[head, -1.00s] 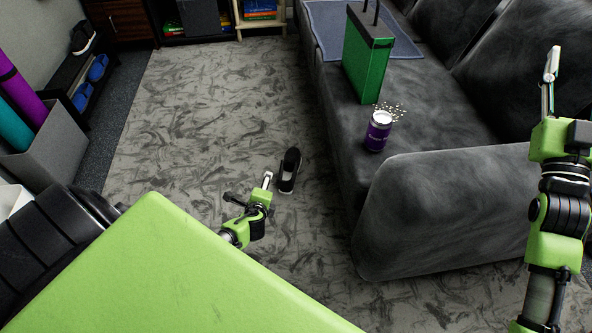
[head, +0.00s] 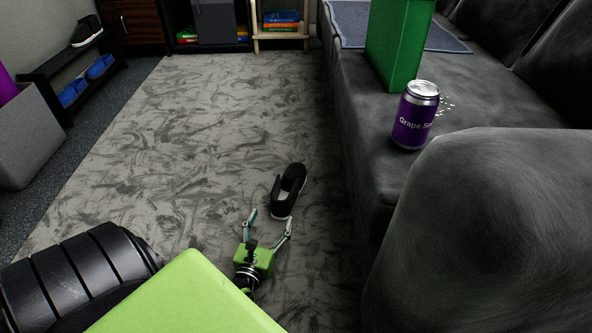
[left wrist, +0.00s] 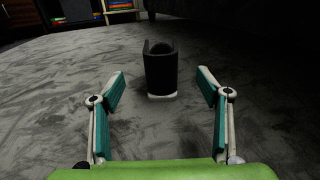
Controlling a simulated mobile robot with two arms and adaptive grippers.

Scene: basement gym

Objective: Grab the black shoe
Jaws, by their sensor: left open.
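The black shoe (head: 288,190) with a white sole edge lies on the grey rug, near the front of the sofa. In the left wrist view the shoe (left wrist: 161,70) shows end-on, centred ahead of the fingers. My left gripper (head: 268,222) is low over the rug, just short of the shoe's near end. Its two fingers are spread wide with nothing between them; in the left wrist view the gripper (left wrist: 160,92) has teal pads on either side of the shoe's line. The right gripper is not in view.
The grey sofa (head: 470,220) stands close on the right, bearing a purple soda can (head: 415,115) and a green box (head: 398,45). A shoe rack (head: 75,70) and grey bin (head: 28,135) stand at the left. The rug (head: 190,130) between is clear.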

